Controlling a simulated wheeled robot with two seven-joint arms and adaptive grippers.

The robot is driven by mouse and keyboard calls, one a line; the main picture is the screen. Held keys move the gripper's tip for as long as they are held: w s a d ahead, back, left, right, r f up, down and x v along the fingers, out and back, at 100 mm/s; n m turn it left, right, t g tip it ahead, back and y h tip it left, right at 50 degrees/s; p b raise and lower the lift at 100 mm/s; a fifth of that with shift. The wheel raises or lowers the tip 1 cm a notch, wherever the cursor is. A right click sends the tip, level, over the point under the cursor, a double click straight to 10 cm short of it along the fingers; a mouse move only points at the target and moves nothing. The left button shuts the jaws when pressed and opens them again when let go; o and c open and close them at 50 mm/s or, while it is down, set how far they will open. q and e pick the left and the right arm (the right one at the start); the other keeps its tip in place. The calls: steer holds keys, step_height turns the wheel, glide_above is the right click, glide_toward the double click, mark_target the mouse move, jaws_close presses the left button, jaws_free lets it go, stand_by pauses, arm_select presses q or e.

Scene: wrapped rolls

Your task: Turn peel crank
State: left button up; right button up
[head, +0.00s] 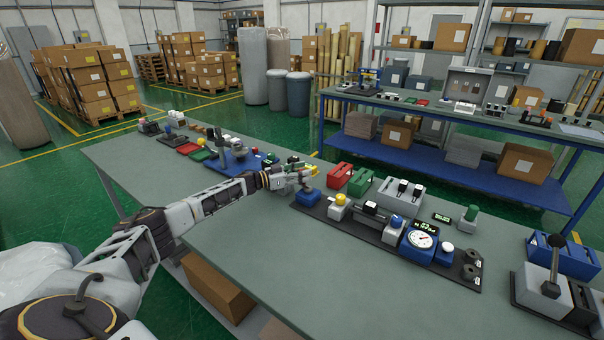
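A peel tester on a long black base plate (340,232) lies on the grey workbench. It carries a blue block (306,198) at its left end, a yellow-topped block (339,204), a horizontal cylinder (371,208), a blue-topped block (396,223) and a round white dial gauge (421,239). My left gripper (306,174) is just above the blue left-end block, where a small knob or handle shows. I cannot tell whether it touches it, nor make out the crank clearly. The fingers are too small to tell open from shut. My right gripper is out of view.
Red (340,175) and green (360,182) slotted blocks stand behind the tester, with a grey switch box (401,193) beside them. A black-lever device (552,270) stands at the right. More small devices line the bench's far left. The bench's front middle is clear.

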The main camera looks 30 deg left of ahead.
arm_select(q)
steer(key=shift+a, duration=0.1)
stand_by(0.3)
steer(key=shift+s+r+n+t+y+p, duration=0.15)
steer(key=shift+n+t+y+p, duration=0.3)
steer(key=shift+y+p, duration=0.25)
steer(key=shift+s+f+n+t+y+p, duration=0.15)
steer(key=shift+n+t+y+p, duration=0.2)
steer(key=shift+n+y+p, duration=0.3)
steer(key=shift+s+n+t+y+p, duration=0.25)
steer(key=shift+n+t+y+p, duration=0.2)
steer(key=shift+y, duration=0.4)
steer(key=shift+s+n+t+y, duration=0.25)
steer(key=shift+n+y, duration=0.4)
steer(key=shift+y, duration=0.25)
steer(key=shift+s+n+y+b, duration=0.2)
steer(key=shift+n+y+b, duration=0.2)
steer(key=shift+n+y, duration=0.4)
steer(key=shift+f+y, duration=0.1)
steer(key=shift+y, duration=0.3)
